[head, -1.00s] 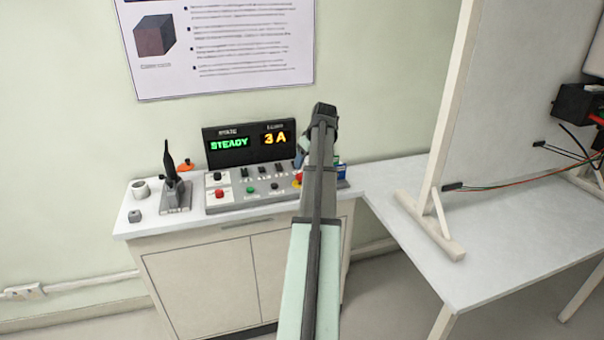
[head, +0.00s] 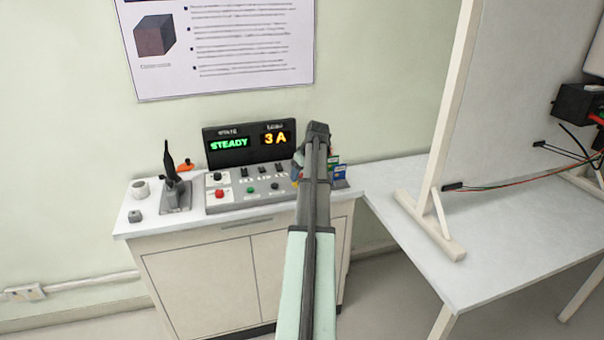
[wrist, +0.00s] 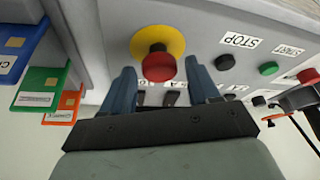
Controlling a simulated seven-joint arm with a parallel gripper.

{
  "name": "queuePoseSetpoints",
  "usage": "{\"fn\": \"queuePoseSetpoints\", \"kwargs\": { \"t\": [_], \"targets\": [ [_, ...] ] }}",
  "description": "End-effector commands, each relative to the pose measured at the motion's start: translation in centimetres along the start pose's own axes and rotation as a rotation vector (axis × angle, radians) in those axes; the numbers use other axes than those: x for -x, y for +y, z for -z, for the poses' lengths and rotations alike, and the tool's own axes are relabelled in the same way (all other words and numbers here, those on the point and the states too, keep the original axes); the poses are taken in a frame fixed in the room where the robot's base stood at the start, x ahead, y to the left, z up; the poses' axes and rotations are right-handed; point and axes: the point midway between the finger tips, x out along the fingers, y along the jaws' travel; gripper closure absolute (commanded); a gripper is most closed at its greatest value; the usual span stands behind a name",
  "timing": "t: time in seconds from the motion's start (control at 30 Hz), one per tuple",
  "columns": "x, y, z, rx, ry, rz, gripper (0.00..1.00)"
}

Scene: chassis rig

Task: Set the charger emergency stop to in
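The charger emergency stop is a red mushroom button (wrist: 158,64) on a yellow ring, seen in the wrist view near the panel's edge. In the head view my arm hides nearly all of it. My gripper (wrist: 161,70) is open, with one blue finger on each side of the red button and a gap to each. Nothing is held. I cannot tell how far the button is pressed, or whether a finger touches the panel. The charger panel (head: 238,199) lies on the bench, with its display (head: 249,143) reading STEADY and 3 A.
Blue, green and orange cards (wrist: 38,88) stand close beside the panel. STOP and START labels, small buttons and switches (wrist: 226,62) lie close on the other side. A tool in a stand (head: 174,190) is at the bench's left. The right table (head: 480,240) is largely clear.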

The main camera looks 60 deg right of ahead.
Motion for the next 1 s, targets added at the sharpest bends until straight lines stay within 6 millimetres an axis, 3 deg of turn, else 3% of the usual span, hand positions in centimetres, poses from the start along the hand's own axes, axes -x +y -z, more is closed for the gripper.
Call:
{"fn": "queuePoseSetpoints", "kwargs": {
  "t": [0.07,0.6,1.0],
  "targets": [
    [0.0,0.0,0.0,0.000,0.000,0.000,0.48],
    [0.0,0.0,0.0,0.000,0.000,0.000,0.99],
    [-1.1,0.0,-0.5,0.000,-0.002,0.001,1.00]
  ]
}}
